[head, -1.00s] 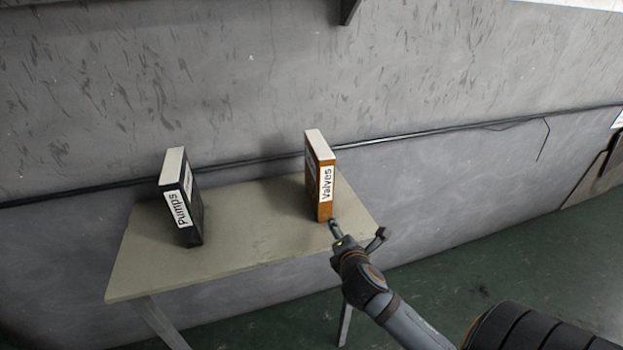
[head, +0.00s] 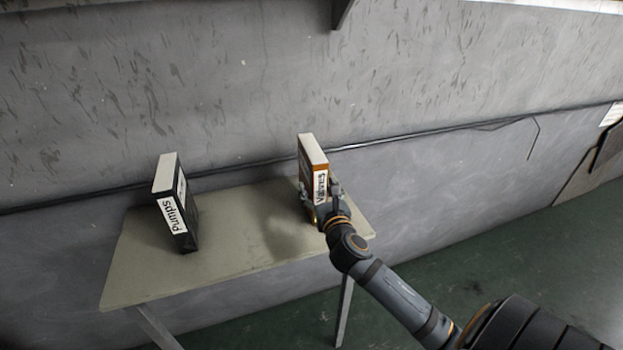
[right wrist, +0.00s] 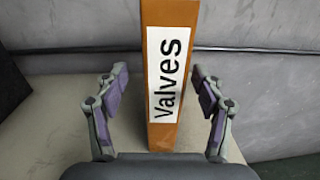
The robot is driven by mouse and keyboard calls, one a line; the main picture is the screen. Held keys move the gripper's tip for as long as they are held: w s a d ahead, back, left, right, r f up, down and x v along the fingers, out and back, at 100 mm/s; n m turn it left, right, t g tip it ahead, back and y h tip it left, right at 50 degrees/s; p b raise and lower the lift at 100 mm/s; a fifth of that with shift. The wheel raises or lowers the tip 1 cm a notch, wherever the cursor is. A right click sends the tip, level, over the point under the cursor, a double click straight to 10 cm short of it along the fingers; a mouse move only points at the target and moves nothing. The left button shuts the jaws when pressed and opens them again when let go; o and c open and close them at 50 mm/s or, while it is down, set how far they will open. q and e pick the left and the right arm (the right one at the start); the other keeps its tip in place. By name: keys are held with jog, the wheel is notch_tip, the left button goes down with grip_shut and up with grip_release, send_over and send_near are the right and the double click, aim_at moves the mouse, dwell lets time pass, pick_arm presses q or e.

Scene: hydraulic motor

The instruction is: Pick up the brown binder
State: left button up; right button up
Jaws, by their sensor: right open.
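The brown binder (head: 313,165) stands upright near the right end of the table, its white "Valves" label facing me. In the right wrist view the binder (right wrist: 169,85) stands between the two fingers of my right gripper (right wrist: 160,95). The fingers are open, with a gap on each side of the spine. In the head view my right gripper (head: 321,193) is at the binder's front and covers its lower part. My left gripper is not in view.
A black binder (head: 176,205) labelled "Pumps" stands on the left part of the table (head: 135,265). The tabletop between the binders is clear. A grey wall (head: 420,70) with a cable along it rises behind the table.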

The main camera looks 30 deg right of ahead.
jog(key=x, duration=0.2)
jog(key=p+x, duration=0.1)
jog(key=x, duration=0.1)
jog(key=shift+w+d, duration=0.3)
jog(key=shift+d, duration=0.1)
jog(key=shift+w+f, duration=0.15)
jog(key=shift+w, duration=0.05)
jog(key=shift+s, duration=0.15)
jog(key=shift+c, duration=1)
grip_shut()
